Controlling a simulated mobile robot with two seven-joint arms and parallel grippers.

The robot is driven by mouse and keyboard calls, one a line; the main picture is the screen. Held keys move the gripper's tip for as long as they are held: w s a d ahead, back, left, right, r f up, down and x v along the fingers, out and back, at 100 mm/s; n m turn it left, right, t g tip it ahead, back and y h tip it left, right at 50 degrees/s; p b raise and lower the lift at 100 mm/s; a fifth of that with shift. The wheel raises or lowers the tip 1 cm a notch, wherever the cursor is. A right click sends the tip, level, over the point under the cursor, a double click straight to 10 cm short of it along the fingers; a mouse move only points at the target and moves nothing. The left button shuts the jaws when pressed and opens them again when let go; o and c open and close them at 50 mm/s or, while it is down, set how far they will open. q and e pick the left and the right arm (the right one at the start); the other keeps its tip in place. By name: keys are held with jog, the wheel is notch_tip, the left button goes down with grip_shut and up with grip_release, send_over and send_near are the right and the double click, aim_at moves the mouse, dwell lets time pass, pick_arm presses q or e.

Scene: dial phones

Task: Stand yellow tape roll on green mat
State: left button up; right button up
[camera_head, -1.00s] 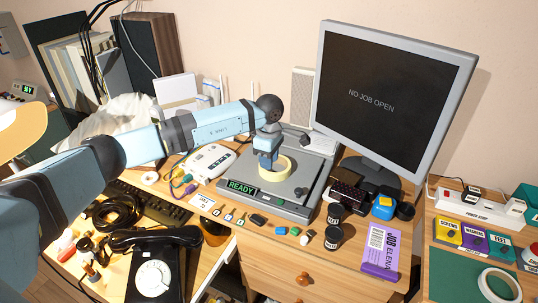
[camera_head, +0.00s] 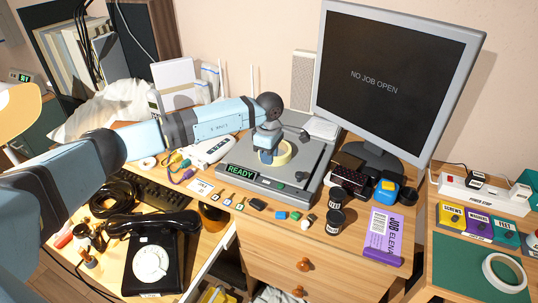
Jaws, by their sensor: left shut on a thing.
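A pale yellow tape roll (camera_head: 284,155) is at the grey flat device with the READY display, left of the monitor. My left gripper (camera_head: 268,147) reaches down over it from the left and is shut on its near left side. The gripper hides part of the ring, and I cannot tell whether the roll touches the device. The green mat (camera_head: 455,268) lies at the lower right, cut off by the picture edge. A white ring-shaped roll (camera_head: 486,272) lies flat on its right part. My right gripper is not in view.
A power strip (camera_head: 480,192) and coloured labelled bins (camera_head: 480,222) edge the mat's back. A black phone (camera_head: 152,262) stands at lower left.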

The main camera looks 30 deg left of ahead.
pick_arm(q)
jog(key=shift+r, duration=0.15)
jog(key=shift+r+p, duration=1.4)
jog(key=shift+r, duration=1)
